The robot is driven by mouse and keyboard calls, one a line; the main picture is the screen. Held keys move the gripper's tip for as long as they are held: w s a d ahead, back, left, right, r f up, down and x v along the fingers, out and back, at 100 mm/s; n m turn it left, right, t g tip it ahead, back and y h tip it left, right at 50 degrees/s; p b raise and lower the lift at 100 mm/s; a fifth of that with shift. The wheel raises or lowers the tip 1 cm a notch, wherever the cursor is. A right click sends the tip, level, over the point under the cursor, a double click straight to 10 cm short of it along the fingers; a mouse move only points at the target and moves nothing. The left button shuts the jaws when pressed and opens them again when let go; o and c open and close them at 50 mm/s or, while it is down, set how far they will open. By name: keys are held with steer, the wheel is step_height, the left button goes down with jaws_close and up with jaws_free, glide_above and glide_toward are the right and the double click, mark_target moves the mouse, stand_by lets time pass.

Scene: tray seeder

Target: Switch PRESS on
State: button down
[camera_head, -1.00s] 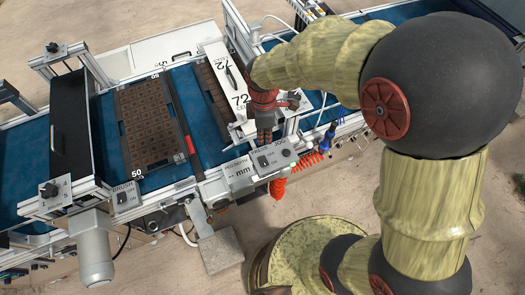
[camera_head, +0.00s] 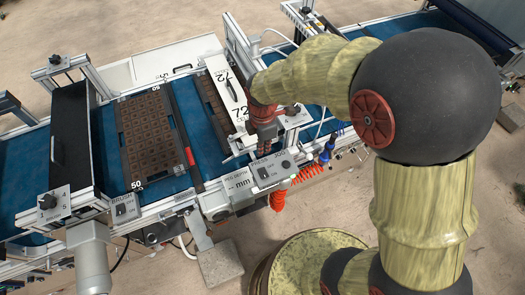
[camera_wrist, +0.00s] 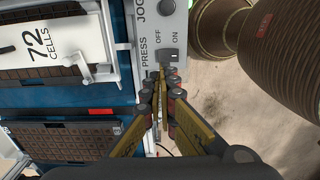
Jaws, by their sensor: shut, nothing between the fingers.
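The PRESS switch (camera_wrist: 169,56) is a small grey rocker on a light grey panel (camera_head: 284,177), with OFF and ON printed beside it. In the wrist view, OFF is on the left and ON on the right. I cannot tell which side is pressed. My gripper (camera_wrist: 161,74) is shut and empty, its fingertips right at the near edge of the switch. I cannot tell whether they touch it. In the head view my gripper (camera_head: 264,155) is just behind the panel, and the switch (camera_head: 263,173) shows in front of it.
A JOG knob (camera_head: 285,164) is on the same panel. A white plate marked 72 CELLS (camera_wrist: 38,42) stands beside it. A brown cell tray (camera_head: 152,135) lies on the blue belt (camera_head: 102,150). A BRUSH switch box (camera_head: 124,208) is at the left. Orange coiled hose hangs below the panel.

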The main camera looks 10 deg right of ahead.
mark_target(263, 169)
step_height(263, 169, down, 12)
steer(key=shift+b, duration=0.45)
steer(key=shift+w+f+g+p, duration=0.2)
steer(key=shift+f+g+p, duration=0.1)
steer(key=shift+f+g, duration=0.15)
steer(key=shift+r, duration=0.1)
steer(key=shift+s+r, duration=0.1)
steer(key=shift+s, duration=0.1)
steer(key=shift+s+d+r+p, duration=0.15)
steer(key=shift+s+r+p, duration=0.15)
steer(key=shift+s, duration=0.25)
